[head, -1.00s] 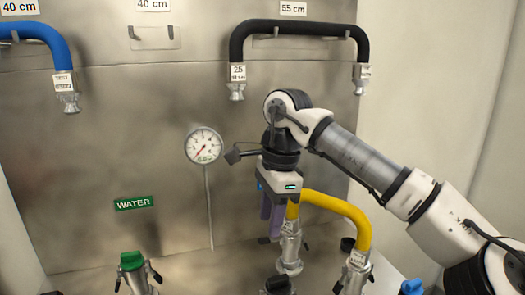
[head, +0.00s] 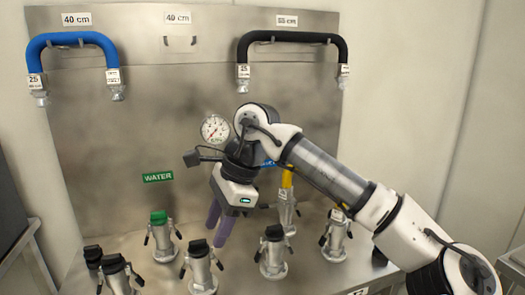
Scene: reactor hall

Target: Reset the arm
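My gripper (head: 216,234) hangs down from the wrist with its two purple fingers, left of the yellow hose. The fingers look apart, with nothing visible between them. My arm comes in from the lower right and crosses in front of the steel panel (head: 120,140). The yellow hose (head: 286,184) shows beside and behind the arm, standing on a port at the panel's foot; the arm hides most of it. The gripper is apart from the hose.
A blue hose (head: 75,39) and a black hose (head: 290,35) hang on the panel. A round gauge (head: 214,129) and a green WATER label (head: 158,177) are on it. Several capped ports stand below, including a green-capped one (head: 160,230) and a black-capped one (head: 201,262).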

